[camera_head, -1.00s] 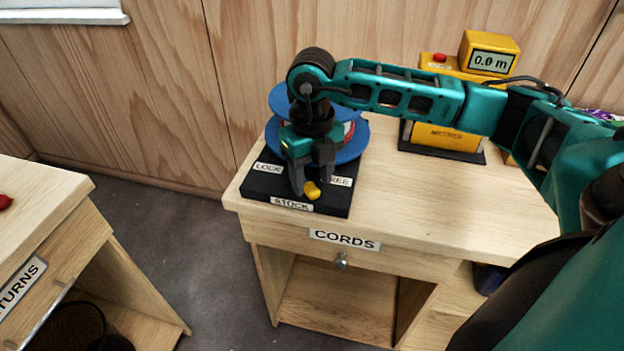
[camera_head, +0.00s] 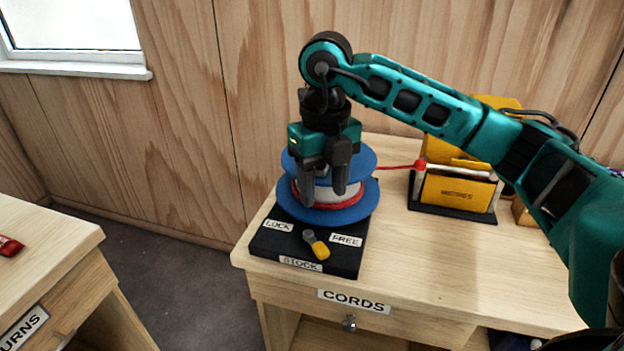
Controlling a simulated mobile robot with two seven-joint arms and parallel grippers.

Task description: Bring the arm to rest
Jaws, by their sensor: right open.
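My right arm comes in from the right over the cords table (camera_head: 430,285). My right gripper (camera_head: 323,198) points down, open and empty, in front of a blue cord spool (camera_head: 362,203). The spool carries white and red cord and stands on a black base (camera_head: 270,240) marked LOCK, FREE and STOCK. A yellow-tipped lever (camera_head: 318,246) on the base lies below the fingertips, apart from them, its yellow tip toward the front. The gripper hides part of the spool. My left gripper is not in view.
A red cord (camera_head: 397,166) runs from the spool to a yellow metering device (camera_head: 455,193) at the back right, partly behind my arm. A returns table (camera_head: 50,235) with a red item (camera_head: 9,246) stands at left. The front right tabletop is clear.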

